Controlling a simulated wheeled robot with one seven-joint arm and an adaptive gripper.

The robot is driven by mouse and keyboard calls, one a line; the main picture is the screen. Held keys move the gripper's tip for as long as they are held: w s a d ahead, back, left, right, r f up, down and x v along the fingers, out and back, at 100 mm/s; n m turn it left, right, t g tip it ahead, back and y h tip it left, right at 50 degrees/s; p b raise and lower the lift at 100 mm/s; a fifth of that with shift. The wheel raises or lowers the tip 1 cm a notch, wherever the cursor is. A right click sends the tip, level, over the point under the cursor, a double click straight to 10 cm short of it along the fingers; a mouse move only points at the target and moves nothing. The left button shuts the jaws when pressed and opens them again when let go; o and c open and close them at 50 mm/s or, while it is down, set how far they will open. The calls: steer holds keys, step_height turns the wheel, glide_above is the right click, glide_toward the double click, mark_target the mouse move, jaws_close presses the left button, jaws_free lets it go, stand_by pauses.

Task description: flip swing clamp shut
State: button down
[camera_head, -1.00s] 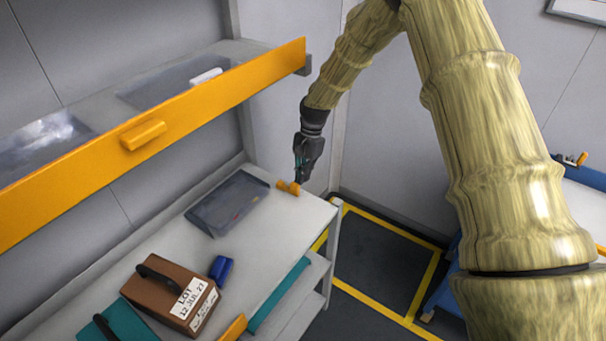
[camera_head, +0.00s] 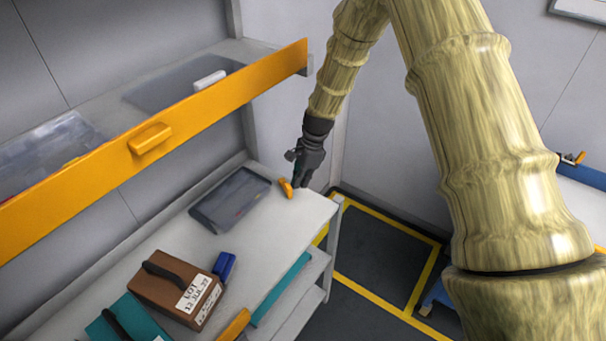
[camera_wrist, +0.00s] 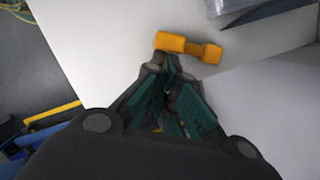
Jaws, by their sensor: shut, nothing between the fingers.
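An orange, dumbbell-shaped piece (camera_head: 285,187) lies on the white bench top near its far right corner; it also shows in the wrist view (camera_wrist: 188,46). My gripper (camera_head: 297,185) is shut and empty, tilted down right beside this piece. In the wrist view the fingertips (camera_wrist: 168,66) lie just below the piece's left end; whether they touch is unclear. At the far right a small orange-tipped device (camera_head: 575,158) sits on a blue-edged bench. I cannot tell for sure which of these is the swing clamp.
A grey tray (camera_head: 230,200) lies left of the gripper. A brown labelled case (camera_head: 170,285), a blue block (camera_head: 224,266) and a teal case (camera_head: 135,318) stand nearer. An orange-fronted shelf (camera_head: 215,103) hangs above. Yellow-lined floor (camera_head: 375,255) is clear.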

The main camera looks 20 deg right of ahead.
mark_target(286, 186)
steer(key=a+m, duration=0.1)
steer(key=s+m+p, duration=0.1)
steer(key=m, duration=0.1)
steer(key=a+m+t+p, duration=0.1)
steer(key=shift+s+a+r+m, duration=0.15)
steer(key=shift+s+a+m, duration=0.1)
steer(key=shift+a+m, duration=0.05)
steer(key=a+m+p, duration=0.1)
steer(key=m, duration=0.1)
steer(key=a+m+t+p, duration=0.1)
steer(key=m, duration=0.1)
steer(key=shift+s+a+h, duration=0.15)
steer(key=shift+a+h, duration=0.15)
steer(key=shift+a, duration=0.05)
steer(key=shift+d, duration=0.1)
steer(key=shift+w+d+p, duration=0.2)
steer(key=shift+w+p, duration=0.3)
steer(key=shift+w, duration=0.35)
steer(key=shift+s, duration=0.1)
